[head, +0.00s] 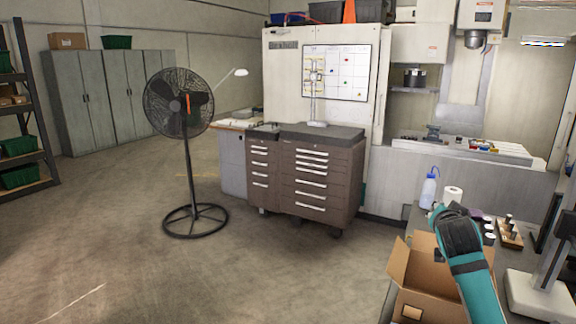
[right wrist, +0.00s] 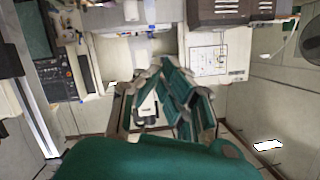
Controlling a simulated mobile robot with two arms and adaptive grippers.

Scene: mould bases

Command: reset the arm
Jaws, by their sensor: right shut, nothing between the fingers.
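My right arm (head: 465,258), teal and black, rises at the lower right of the head view, in front of a bench with a cardboard box. My right gripper (right wrist: 166,72) shows in the middle of the right wrist view. It is shut and empty, with its teal and grey fingers pointing away over the room, apart from any object. In the head view its fingers cannot be made out. My left arm and gripper are not in view.
An open cardboard box (head: 418,300), a squeeze bottle (head: 429,188) and a white roll (head: 453,194) are near my right arm. A black fan (head: 190,150) and a brown tool chest (head: 315,180) stand ahead. The floor at left is clear.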

